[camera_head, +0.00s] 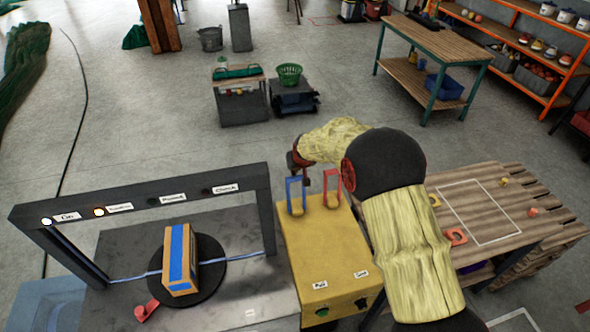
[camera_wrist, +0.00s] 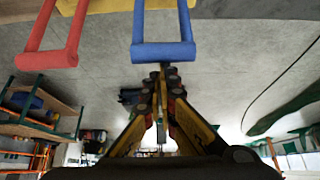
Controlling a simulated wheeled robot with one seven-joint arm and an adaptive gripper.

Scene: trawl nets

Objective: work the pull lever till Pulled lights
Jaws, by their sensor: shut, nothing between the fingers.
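A yellow box (camera_head: 325,255) carries two upright loop levers, a blue one (camera_head: 289,195) on the left and a red one (camera_head: 325,190) on the right. A label that seems to read Pull (camera_head: 320,285) is on the box's near left. In the wrist view the blue lever's bar (camera_wrist: 163,51) is just beyond my fingertips; the red lever (camera_wrist: 47,59) is to the left. My gripper (camera_wrist: 162,72) is shut and empty; I cannot tell whether it touches the blue bar. The Pulled lamp (camera_head: 153,201) on the dark frame is unlit.
The On lamp (camera_head: 46,221) and the one beside it (camera_head: 98,212) are lit; the far right lamp (camera_head: 206,191) is dark. A cardboard box (camera_head: 184,262) with blue tape sits on a black disc inside the frame. A wooden table (camera_head: 478,250) stands right of the yellow box.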

